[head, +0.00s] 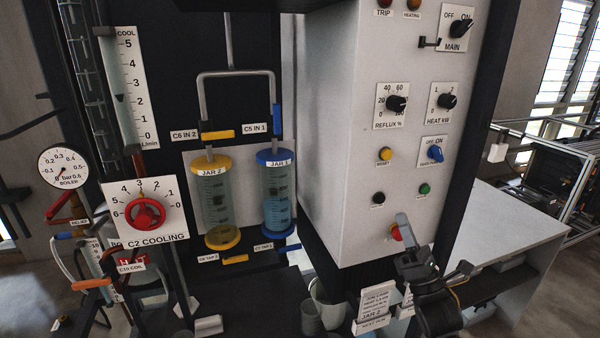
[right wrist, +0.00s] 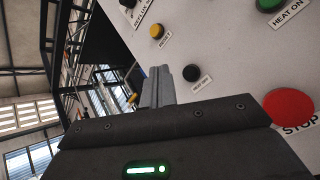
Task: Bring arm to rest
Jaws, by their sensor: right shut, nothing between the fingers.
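My right gripper (head: 403,222) is in front of the lower part of the white control panel (head: 325,140). Its fingers are together with nothing between them. In the head view its fingertips partly cover the red stop button (head: 396,233). In the right wrist view the closed fingers (right wrist: 157,82) point up beside the black heat-off button (right wrist: 192,73), and the red stop button (right wrist: 289,109) is to their right. I cannot tell whether the fingers touch the panel. My left gripper does not show.
Two jars, one yellow-capped (head: 214,200) and one blue-capped (head: 278,195), hang left of the panel. A red cooling valve (head: 145,214) and a gauge (head: 62,168) are further left. A beaker (head: 327,305) and label cards (head: 374,308) stand below. A white bench (head: 500,235) is at right.

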